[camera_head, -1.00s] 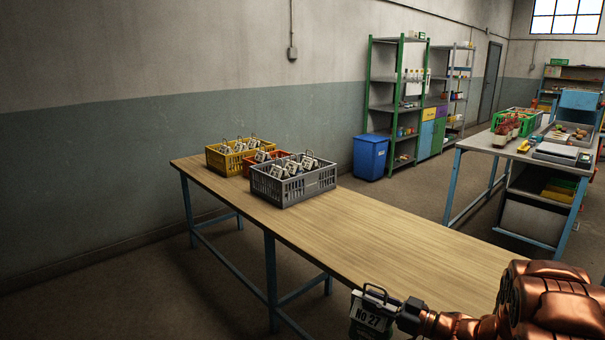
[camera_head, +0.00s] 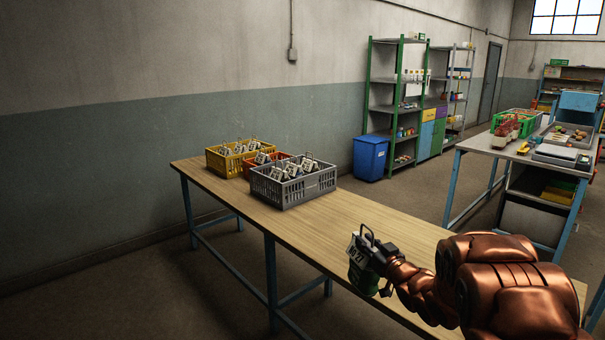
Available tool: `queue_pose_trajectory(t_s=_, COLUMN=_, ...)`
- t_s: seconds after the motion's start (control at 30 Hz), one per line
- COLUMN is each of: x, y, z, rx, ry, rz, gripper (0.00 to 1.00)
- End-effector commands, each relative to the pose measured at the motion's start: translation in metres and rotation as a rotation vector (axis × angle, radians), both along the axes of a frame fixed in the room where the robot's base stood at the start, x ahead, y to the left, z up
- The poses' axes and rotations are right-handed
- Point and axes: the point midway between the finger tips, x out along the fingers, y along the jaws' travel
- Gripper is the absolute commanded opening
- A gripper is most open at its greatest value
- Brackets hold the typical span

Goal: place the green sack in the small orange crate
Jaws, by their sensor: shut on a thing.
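The green sack (camera_head: 361,281) hangs from my gripper (camera_head: 372,247), with a white tag lettered in black and a dark loop handle on top. My gripper is shut on it, near the front edge of the wooden table; the fingertips are small and partly hidden. The small orange crate (camera_head: 250,163) stands at the far end of the table, between the yellow crate and the grey crate. Its front is largely hidden by the grey crate, and some tagged items show in it. My gripper is well apart from it, nearer and to the right.
The yellow crate (camera_head: 228,164) and the grey crate (camera_head: 310,187) hold several tagged items. The wooden table (camera_head: 300,224) is bare between the grey crate and my arm. A blue bin (camera_head: 370,158) stands on the floor behind. Another table (camera_head: 480,146) with goods stands at the right.

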Motion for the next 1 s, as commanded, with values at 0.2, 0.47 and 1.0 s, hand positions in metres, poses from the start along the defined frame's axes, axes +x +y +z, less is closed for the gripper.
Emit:
queue_pose_trajectory(t_s=0.2, x=0.011, y=0.002, z=0.036, rx=-0.001, ry=-0.009, rz=-0.159, gripper=0.00)
queue_pose_trajectory(t_s=0.47, x=0.009, y=-0.001, z=0.062, rx=0.000, ry=-0.008, rz=-0.313, gripper=0.00)
queue_pose_trajectory(t_s=1.0, x=0.002, y=-0.002, z=0.071, rx=-0.001, ry=-0.004, rz=-0.395, gripper=0.00)
